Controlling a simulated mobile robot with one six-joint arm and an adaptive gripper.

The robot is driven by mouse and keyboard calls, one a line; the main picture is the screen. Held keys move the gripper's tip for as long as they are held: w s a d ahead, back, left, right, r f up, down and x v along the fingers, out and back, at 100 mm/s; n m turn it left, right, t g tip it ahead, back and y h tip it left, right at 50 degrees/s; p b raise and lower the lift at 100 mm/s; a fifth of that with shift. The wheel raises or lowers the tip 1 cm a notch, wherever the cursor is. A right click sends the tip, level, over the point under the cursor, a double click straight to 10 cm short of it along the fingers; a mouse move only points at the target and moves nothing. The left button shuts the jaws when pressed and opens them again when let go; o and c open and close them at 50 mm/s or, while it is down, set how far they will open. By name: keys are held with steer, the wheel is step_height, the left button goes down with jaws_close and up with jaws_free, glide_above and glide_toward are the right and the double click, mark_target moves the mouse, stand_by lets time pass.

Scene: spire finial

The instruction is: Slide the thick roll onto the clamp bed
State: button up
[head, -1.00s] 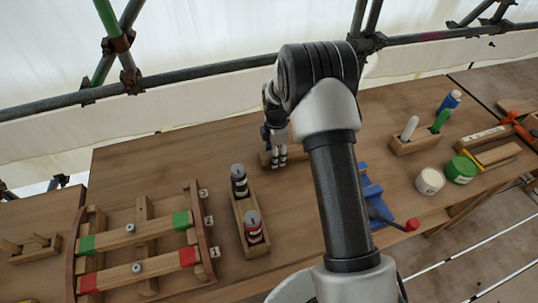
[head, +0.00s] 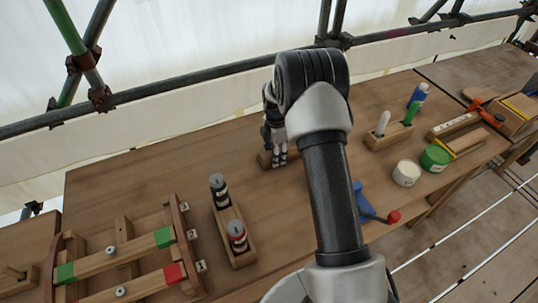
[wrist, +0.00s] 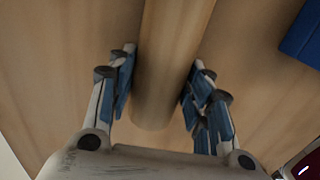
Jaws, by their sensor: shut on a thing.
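The thick roll (wrist: 170,65) is a plain wooden cylinder. In the wrist view it runs between the blue-padded fingers of my gripper (wrist: 160,95), which is shut on it. In the head view my gripper (head: 280,156) points down over the table, and one end of the roll (head: 264,160) shows at its left. The rest of the roll is hidden by the fingers. A blue clamp (head: 361,203) with a red-knobbed handle lies to the right, partly behind my arm. A blue edge (wrist: 302,38) shows at the wrist view's upper right. The clamp's bed is mostly hidden.
A wooden holder (head: 239,252) with two dark-and-light cylinders stands left of my arm. A slatted wooden frame (head: 120,255) with green and red blocks lies further left. A pen rack (head: 388,137), white tub (head: 406,173) and green tub (head: 435,158) stand right. The table's back left is clear.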

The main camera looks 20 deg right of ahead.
steer(key=shift+w+d, duration=0.1)
steer(key=shift+d, duration=1.75)
steer(key=o, duration=1.5)
